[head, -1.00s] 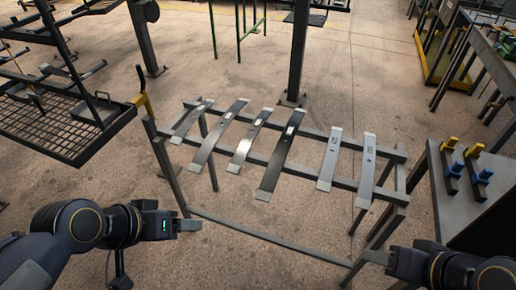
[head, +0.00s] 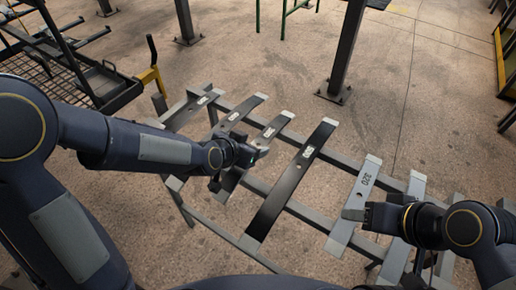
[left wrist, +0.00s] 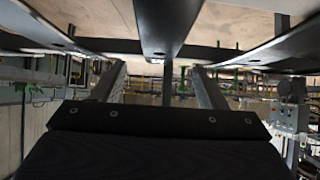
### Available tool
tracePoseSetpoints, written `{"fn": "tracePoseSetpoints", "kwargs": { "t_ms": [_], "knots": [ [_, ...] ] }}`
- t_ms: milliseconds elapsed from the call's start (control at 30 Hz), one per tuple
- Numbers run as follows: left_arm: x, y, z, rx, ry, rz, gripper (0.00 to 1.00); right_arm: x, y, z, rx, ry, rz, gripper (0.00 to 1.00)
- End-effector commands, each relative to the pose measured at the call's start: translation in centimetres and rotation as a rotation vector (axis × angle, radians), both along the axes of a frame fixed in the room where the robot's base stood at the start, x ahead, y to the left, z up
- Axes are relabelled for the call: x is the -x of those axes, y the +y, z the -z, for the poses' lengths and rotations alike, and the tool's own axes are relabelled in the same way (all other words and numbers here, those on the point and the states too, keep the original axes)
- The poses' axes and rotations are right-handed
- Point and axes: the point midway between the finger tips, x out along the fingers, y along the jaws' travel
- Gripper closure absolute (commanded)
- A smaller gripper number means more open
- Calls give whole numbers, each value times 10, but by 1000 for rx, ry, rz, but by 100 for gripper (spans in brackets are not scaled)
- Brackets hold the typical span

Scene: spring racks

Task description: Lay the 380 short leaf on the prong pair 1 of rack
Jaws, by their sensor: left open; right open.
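Several leaf springs lie side by side across a grey stand (head: 328,154). Only one marking reads clearly: 320 on a grey leaf (head: 366,181) right of the long dark leaf (head: 290,180); I cannot tell which leaf is the 380. My left gripper (head: 238,168) is open at the near part of the third leaf from the left (head: 273,128). In the left wrist view, a leaf (left wrist: 160,25) shows above and between the fingers, not visibly clamped. My right gripper (head: 362,213) is open beside the 320 leaf. A dark rack (head: 110,85) stands at left; its prong pair 1 cannot be made out.
A yellow bracket (head: 152,76) stands near the stand's left end. A dark post (head: 347,50) rises behind the stand. My left arm covers much of the left side.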

Motion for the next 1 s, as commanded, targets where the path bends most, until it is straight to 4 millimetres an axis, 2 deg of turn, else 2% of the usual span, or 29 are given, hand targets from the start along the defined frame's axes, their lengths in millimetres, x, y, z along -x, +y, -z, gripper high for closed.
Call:
{"fn": "tracePoseSetpoints", "kwargs": {
  "t_ms": [300,467,700,1000],
  "knots": [
    [-23,-16,35,1,4,-1,34,0,0,2,0,0,0,53],
    [-33,-23,43,1,2,-2,34,0,0,2,0,0,0,53],
    [-34,-23,43,1,2,-2,34,0,0,2,0,0,0,53],
    [-34,-23,43,2,2,-1,73,0,0,2,0,0,0,53]
  ]
}}
